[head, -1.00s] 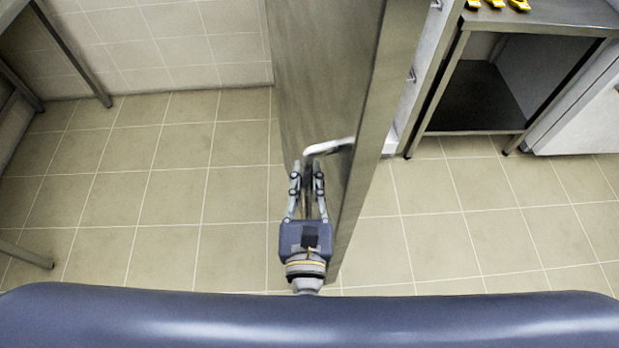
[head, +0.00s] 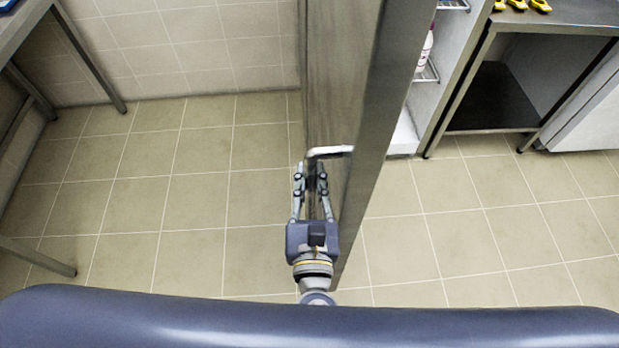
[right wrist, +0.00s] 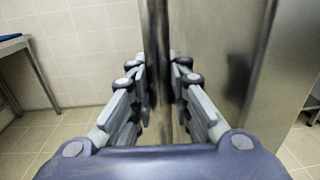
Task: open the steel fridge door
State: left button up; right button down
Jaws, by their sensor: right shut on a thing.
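The steel fridge door (head: 340,85) stands well open, its edge facing me in the head view. It also fills the right part of the right wrist view (right wrist: 215,50). Its upright bar handle (head: 330,151) shows its bent upper end in the head view. My right gripper (head: 311,172) is shut on this handle. In the right wrist view the handle (right wrist: 157,35) runs between the fingers (right wrist: 158,72). To the right of the door, the white fridge interior (head: 404,135) shows. My left gripper is not in view.
A bottle (head: 425,48) stands by wire shelves (head: 430,74) inside the fridge. A steel table (head: 560,18) with yellow items (head: 540,5) stands to its right. Another table (head: 25,25) is at the far left. Open tiled floor (head: 170,190) lies left of the door.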

jog(key=shift+s+f, duration=0.1)
jog(key=shift+f, duration=0.1)
jog(key=c, duration=1.5)
grip_release()
jog(key=shift+s+r, duration=0.1)
jog(key=shift+r, duration=0.05)
jog(key=s, duration=1.2)
jog(key=shift+d, duration=0.4)
